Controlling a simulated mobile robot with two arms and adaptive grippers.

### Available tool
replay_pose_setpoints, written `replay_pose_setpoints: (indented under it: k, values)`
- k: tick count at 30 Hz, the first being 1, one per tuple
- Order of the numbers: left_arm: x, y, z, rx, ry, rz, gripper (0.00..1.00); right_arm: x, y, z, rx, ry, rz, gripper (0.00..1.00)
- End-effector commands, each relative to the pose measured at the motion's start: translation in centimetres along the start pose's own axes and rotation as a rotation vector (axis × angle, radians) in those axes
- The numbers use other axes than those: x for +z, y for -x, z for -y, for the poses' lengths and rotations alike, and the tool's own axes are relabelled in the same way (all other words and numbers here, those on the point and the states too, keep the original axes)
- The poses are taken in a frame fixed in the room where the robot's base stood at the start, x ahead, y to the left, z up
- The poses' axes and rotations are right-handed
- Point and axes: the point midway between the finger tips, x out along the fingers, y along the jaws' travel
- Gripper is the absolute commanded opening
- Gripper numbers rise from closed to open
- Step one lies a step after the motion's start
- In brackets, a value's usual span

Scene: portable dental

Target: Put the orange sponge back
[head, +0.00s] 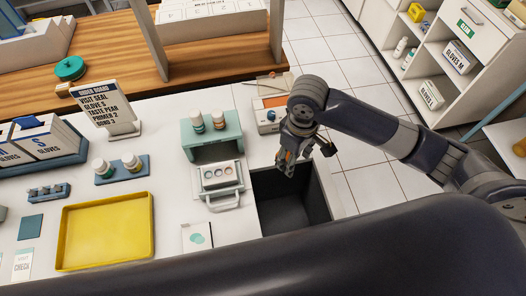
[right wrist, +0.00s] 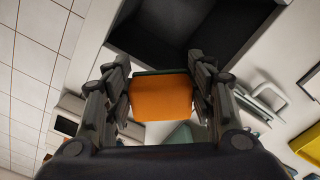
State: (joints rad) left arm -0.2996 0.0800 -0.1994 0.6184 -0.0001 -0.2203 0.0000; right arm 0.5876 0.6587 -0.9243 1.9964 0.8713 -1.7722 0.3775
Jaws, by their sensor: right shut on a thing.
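The orange sponge (right wrist: 161,98) is an orange block with a dark green edge along one side. In the right wrist view it sits between the two fingers of my right gripper (right wrist: 163,85), which is shut on it. In the head view my right gripper (head: 287,158) points down over the back part of a dark open bin (head: 270,205); only a small bit of orange shows there, the rest is hidden by the fingers. The bin also shows in the right wrist view (right wrist: 195,30), just beyond the sponge. My left gripper is not in view.
A white station with an orange pad (head: 270,101) stands behind the bin. A teal stand with bottles (head: 210,150) and a white device (head: 218,183) are left of the bin. A yellow tray (head: 105,232) lies farther left. Tiled floor is at right.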

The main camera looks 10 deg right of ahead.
Motion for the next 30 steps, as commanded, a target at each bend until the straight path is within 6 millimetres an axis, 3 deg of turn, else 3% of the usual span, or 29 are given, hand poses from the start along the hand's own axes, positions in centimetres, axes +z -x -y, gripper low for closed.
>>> replay_pose_setpoints:
  k: [18, 25, 30]
  values:
    - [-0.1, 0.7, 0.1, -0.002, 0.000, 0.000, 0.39, -8.4, 2.4, -1.0, 0.000, 0.793, 0.004, 0.29]
    - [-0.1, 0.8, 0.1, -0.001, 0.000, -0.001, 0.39, -9.5, 2.7, -1.1, -0.001, 0.923, 0.007, 0.29]
    - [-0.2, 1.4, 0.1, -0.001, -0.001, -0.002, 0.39, -9.5, 0.3, -1.1, -0.004, 0.937, 0.011, 0.29]
